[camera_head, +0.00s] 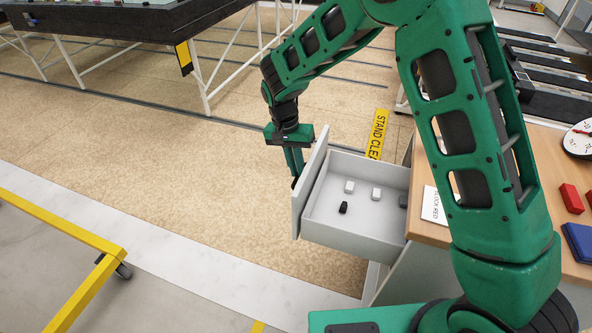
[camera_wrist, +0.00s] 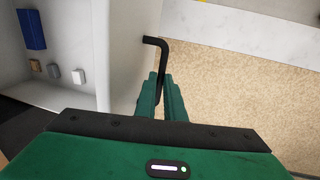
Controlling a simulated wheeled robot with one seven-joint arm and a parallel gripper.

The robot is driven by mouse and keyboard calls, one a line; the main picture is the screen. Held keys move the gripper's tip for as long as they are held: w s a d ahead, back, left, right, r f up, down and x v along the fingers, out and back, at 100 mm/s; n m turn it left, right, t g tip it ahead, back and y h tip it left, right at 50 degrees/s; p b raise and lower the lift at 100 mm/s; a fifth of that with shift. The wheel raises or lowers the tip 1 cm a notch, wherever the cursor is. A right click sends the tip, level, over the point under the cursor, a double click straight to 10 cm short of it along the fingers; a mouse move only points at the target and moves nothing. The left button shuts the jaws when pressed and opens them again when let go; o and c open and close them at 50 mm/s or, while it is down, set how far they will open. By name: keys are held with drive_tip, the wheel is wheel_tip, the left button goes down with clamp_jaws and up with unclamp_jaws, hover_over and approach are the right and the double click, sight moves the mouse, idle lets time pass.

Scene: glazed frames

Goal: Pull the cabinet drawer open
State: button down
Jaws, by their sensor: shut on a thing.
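The cabinet drawer (camera_head: 352,235) is white and stands pulled out to the left from the cabinet under the wooden top. Several small white, grey and black items lie inside it. My green gripper (camera_head: 294,173) is at the outer side of the drawer front, pointing down. In the wrist view my gripper (camera_wrist: 163,92) is shut on the black handle (camera_wrist: 155,42), a bent bar on the drawer front (camera_wrist: 130,50). In the wrist view the drawer interior (camera_wrist: 80,35) also shows a blue item. The cabinet body is mostly hidden behind my arm.
The wooden top (camera_head: 545,150) carries a white card (camera_head: 435,205), red blocks (camera_head: 571,198), a blue item (camera_head: 580,242) and a round dial (camera_head: 580,140). A yellow rail frame (camera_head: 95,240) stands at the lower left. The floor left of the drawer is clear.

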drive_tip(key=c, duration=1.8)
unclamp_jaws()
drive_tip(key=shift+c, duration=0.2)
wheel_tip(320, 180, up, 11)
drive_tip(key=a, duration=0.1)
drive_tip(key=shift+w+a+f, duration=0.2)
drive_tip(key=shift+w+a, duration=0.2)
drive_tip(key=shift+w, duration=0.05)
